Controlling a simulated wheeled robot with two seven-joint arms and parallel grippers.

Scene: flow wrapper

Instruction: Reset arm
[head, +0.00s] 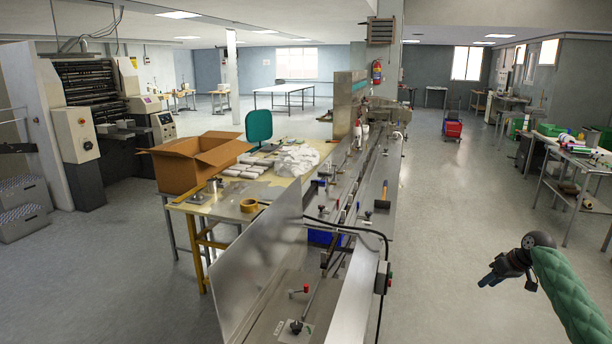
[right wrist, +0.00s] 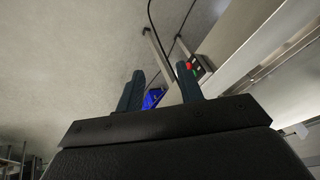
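My right arm, in a green quilted sleeve (head: 568,290), comes in from the lower right of the head view. My right gripper (head: 485,281) is black and hangs over the bare floor, to the right of the flow wrapper (head: 345,305) and apart from it. In the right wrist view its two dark fingers (right wrist: 160,70) stand apart with nothing between them. My left arm and gripper are not in view.
The long metal flow wrapper runs away through the middle. A table with an open cardboard box (head: 195,160) and tape roll (head: 249,205) stands left of it. A red bucket (head: 453,129) is far back; a cluttered table (head: 575,155) is right. The aisle between is clear.

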